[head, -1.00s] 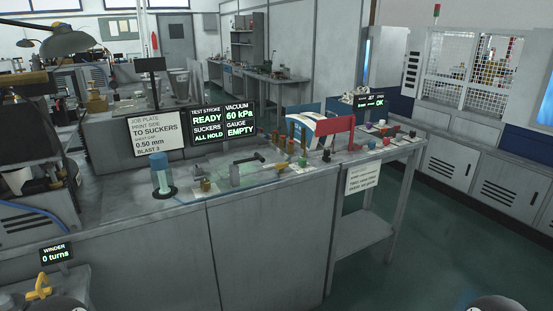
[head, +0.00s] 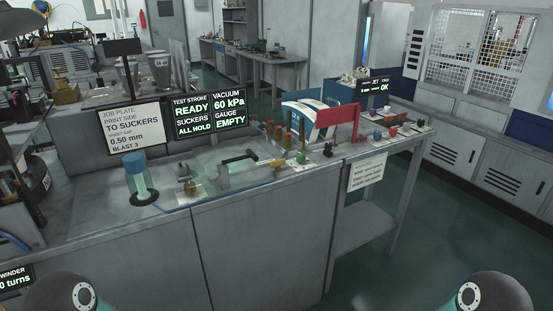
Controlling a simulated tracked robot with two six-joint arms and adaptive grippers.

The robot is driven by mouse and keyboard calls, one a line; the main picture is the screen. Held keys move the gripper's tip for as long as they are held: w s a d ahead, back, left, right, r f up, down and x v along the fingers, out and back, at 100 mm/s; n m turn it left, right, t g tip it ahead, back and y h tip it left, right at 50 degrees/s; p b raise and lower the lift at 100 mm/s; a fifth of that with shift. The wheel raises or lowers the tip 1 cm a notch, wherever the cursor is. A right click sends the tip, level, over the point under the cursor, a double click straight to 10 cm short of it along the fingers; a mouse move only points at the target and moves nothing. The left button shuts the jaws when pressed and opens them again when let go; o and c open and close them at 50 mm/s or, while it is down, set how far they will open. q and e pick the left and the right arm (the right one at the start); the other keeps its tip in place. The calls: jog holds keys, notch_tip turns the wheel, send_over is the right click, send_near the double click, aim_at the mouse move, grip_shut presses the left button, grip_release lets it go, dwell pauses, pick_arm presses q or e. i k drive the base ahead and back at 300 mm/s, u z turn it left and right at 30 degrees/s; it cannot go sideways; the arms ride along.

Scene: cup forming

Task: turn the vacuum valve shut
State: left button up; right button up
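On the bench top (head: 250,196), a small brass fitting with a grey upper part (head: 190,186) stands right of a clear blue-topped cylinder (head: 140,178). Right of it is a grey block (head: 223,176) with a dark lever-like bar (head: 240,158) near it. I cannot tell which of these fittings is the vacuum valve, nor how its handle is set. The display (head: 209,113) reads VACUUM 60 kPa, SUCKERS ALL HOLD, TEST STROKE READY and GAUGE EMPTY. Only rounded parts of my two arms show at the bottom corners. Neither gripper is in view.
A job plate sign (head: 134,136) stands at the bench's back left. Several coloured posts (head: 288,138) and a red bracket (head: 345,127) stand to the right. A side table (head: 398,138) holds small coloured items. The bench's front edge faces me. Green floor at right is clear.

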aim_at(276, 164)
jog(key=z, duration=0.05)
jog(key=k, duration=0.6)
jog(key=z, duration=0.05)
jog(key=i, duration=1.45)
jog(key=u, duration=0.8)
jog(key=k, duration=0.75)
jog(key=u, duration=0.15)
jog(key=i, duration=0.6)
